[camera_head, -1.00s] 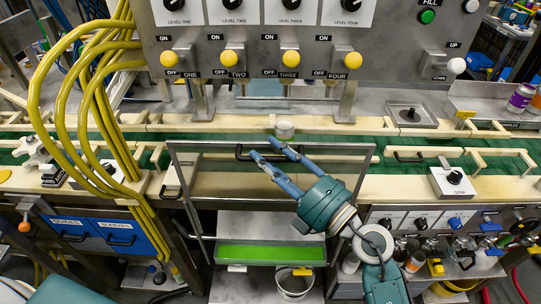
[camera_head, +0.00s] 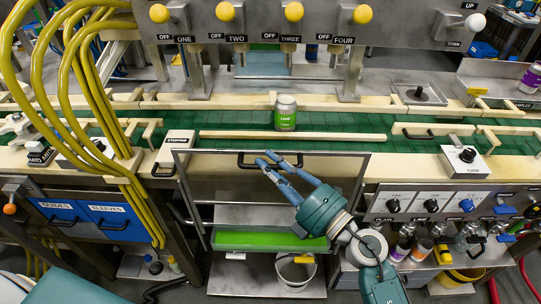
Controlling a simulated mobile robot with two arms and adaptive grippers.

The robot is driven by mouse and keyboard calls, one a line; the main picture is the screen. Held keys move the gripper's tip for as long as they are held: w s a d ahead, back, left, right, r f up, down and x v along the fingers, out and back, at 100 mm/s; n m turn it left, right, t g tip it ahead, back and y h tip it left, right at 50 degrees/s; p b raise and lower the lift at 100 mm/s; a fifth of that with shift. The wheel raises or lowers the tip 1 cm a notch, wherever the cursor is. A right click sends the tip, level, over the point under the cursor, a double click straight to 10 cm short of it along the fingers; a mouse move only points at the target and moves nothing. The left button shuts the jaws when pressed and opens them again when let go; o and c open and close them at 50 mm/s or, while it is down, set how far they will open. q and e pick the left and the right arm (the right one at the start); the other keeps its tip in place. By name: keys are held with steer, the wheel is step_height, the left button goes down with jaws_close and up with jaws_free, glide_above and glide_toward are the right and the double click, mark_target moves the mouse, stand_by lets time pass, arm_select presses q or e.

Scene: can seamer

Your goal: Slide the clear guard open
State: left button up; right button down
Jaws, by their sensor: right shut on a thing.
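The clear guard (camera_head: 189,205) is a see-through panel in a thin grey metal frame, in front of the lower middle of the machine. Its top edge lies just below the green conveyor belt. A dark bar handle (camera_head: 248,164) is near that top edge. My right gripper (camera_head: 271,162) reaches up from the lower right, its blue fingers shut on the handle. The fingers hide part of the handle. A can with a green label (camera_head: 285,116) stands upright on the belt, above and behind the guard and clear of it. My left gripper is not in view.
The green belt (camera_head: 350,123) runs across with cream rails. Yellow hoses (camera_head: 75,85) hang at the left, close to the guard's left side. A knob panel (camera_head: 427,203) is right of my arm. A green tray (camera_head: 255,240) and white bucket (camera_head: 294,272) show through and below the guard.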

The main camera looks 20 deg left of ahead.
steer(key=b, duration=0.6)
glide_toward(256, 178)
steer(key=x, duration=0.4)
steer(key=shift+f, duration=0.1)
steer(key=c, duration=1.6)
jaws_free()
steer(key=v, duration=1.2)
steer(key=shift+s+r, duration=0.1)
steer(key=shift+r, duration=0.1)
